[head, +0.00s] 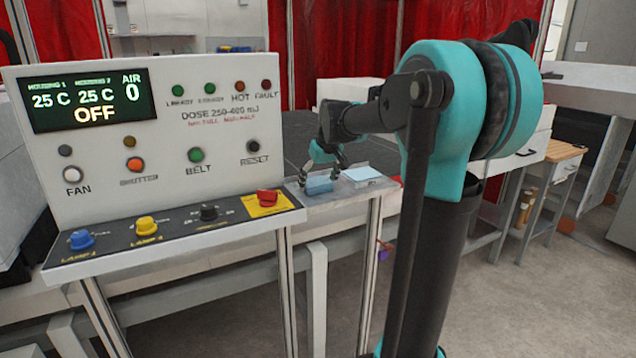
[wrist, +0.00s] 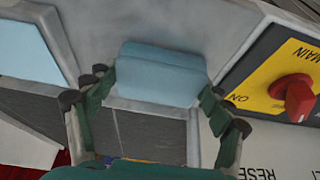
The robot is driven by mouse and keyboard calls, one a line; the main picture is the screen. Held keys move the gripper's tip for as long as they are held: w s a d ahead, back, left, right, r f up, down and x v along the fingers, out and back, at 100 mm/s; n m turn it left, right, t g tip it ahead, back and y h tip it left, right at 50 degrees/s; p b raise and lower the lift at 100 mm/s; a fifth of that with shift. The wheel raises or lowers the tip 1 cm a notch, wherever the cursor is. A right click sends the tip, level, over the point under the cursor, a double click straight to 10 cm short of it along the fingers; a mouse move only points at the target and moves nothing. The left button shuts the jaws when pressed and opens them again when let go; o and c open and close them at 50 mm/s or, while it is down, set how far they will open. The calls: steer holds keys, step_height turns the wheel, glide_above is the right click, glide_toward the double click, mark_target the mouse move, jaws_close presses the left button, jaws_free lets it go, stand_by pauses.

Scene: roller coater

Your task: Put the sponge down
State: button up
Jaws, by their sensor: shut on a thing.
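The sponge (head: 319,186) is a blue block with rounded edges, low over the grey metal shelf to the right of the control panel. It also shows in the wrist view (wrist: 160,72), lying crosswise between the fingers. My gripper (head: 322,168) is above it, pointing down, and is shut on its two ends; both fingers show in the wrist view (wrist: 157,84). I cannot tell whether the sponge's underside touches the shelf (head: 341,188).
A flat light-blue pad (head: 362,173) lies on the shelf to the right of the sponge. The control panel (head: 150,140) stands to the left. Its red main switch (head: 267,197) on a yellow plate is close to the gripper, also in the wrist view (wrist: 294,95).

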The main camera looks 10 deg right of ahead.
steer(key=o, duration=1.3)
steer(key=v, duration=1.2)
steer(key=s+d+f+m, duration=0.1)
steer(key=s+f, duration=1.1)
steer(key=f, duration=0.4)
steer(key=s+d+f+m+h, duration=0.1)
steer(key=s+f+m, duration=0.1)
steer(key=s+f, duration=1.1)
step_height(320, 180, down, 5)
steer(key=shift+s+d+r+m, duration=0.2)
steer(key=shift+s+d+m, duration=0.05)
steer(key=shift+d+m, duration=0.05)
